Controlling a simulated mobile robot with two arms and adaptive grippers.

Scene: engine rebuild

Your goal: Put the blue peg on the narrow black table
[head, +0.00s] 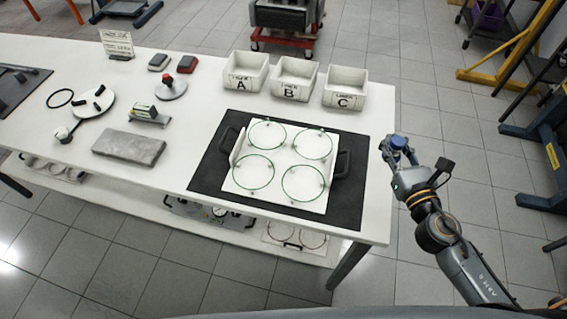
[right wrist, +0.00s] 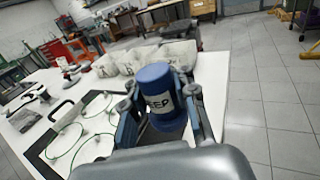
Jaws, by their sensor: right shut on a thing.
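The blue peg (head: 398,141) is held upright between the fingers of my right gripper (head: 397,148), just beyond the right edge of the white table. My left gripper is in neither view. I cannot pick out a narrow black table with certainty in either view.
The white table (head: 376,215) bears a black mat (head: 205,175) with a white tray (head: 240,187) of green rings. White bins A (head: 240,83), B (head: 290,91) and C (head: 343,101) stand behind. Tiled floor is clear right of the table; a yellow frame (head: 490,77) stands farther off.

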